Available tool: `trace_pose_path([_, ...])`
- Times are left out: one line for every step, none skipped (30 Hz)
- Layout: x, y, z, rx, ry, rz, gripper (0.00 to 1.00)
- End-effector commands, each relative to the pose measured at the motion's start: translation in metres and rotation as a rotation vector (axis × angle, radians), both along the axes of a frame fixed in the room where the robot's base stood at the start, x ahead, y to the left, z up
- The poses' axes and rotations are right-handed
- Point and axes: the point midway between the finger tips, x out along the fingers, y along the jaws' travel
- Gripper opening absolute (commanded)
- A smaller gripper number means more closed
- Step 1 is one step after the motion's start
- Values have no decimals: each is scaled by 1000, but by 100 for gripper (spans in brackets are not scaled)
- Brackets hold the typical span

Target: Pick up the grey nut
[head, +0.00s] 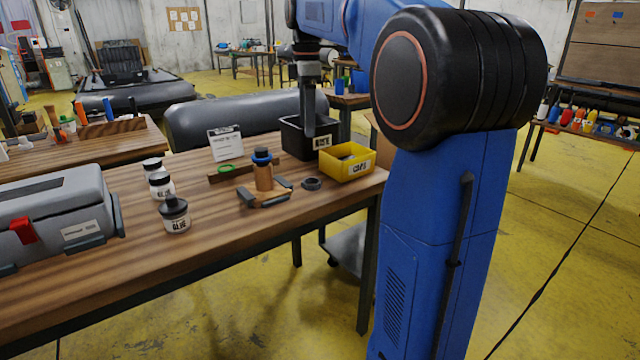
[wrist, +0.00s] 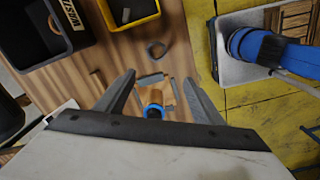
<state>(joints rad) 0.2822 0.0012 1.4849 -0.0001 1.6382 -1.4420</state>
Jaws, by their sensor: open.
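The grey nut is a small dark grey ring (head: 311,183) lying flat on the wooden table, just in front of the yellow bin. It also shows in the wrist view as a grey ring (wrist: 156,50), above and beyond my fingertips, with nothing over it. My gripper (head: 308,132) hangs above the table in front of the black bin, pointing down. In the wrist view my gripper (wrist: 159,77) has its two fingers wide apart and nothing held between them. A wooden cylinder with a blue ring (wrist: 154,98) shows lower down between the fingers, beneath them.
The upright wooden cylinder (head: 264,177) stands on a grey-armed base left of the nut. A yellow bin (head: 347,167) and a black bin (head: 296,143) stand close behind. Glue jars (head: 175,215) and a grey toolbox (head: 60,222) are at left. Bare tabletop lies in front of the nut.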

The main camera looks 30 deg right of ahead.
Motion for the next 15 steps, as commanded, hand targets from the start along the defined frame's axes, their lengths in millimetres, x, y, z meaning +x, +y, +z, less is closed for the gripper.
trace_pose_path([5, -5, 2, 2, 7, 18, 62])
trace_pose_path([7, -7, 2, 3, 10, 28, 62])
trace_pose_path([10, -9, 3, 4, 13, 40, 62])
trace_pose_path([11, -10, 3, 3, 15, 45, 62])
trace_pose_path([11, -10, 2, 4, 17, 49, 62])
trace_pose_path([12, -11, 0, 4, 18, 53, 62])
trace_pose_path([12, -11, -2, 5, 18, 54, 62])
trace_pose_path([12, -11, -6, 5, 19, 55, 62])
trace_pose_path([11, -10, -12, 6, 20, 55, 62])
trace_pose_path([11, -10, -16, 5, 19, 54, 62])
trace_pose_path([11, -10, -21, 5, 19, 54, 62])
trace_pose_path([11, -10, -29, 6, 20, 54, 62])
trace_pose_path([11, -10, -34, 5, 19, 54, 62])
trace_pose_path([11, -10, -40, 6, 20, 54, 62])
trace_pose_path([11, -10, -46, 5, 19, 53, 62])
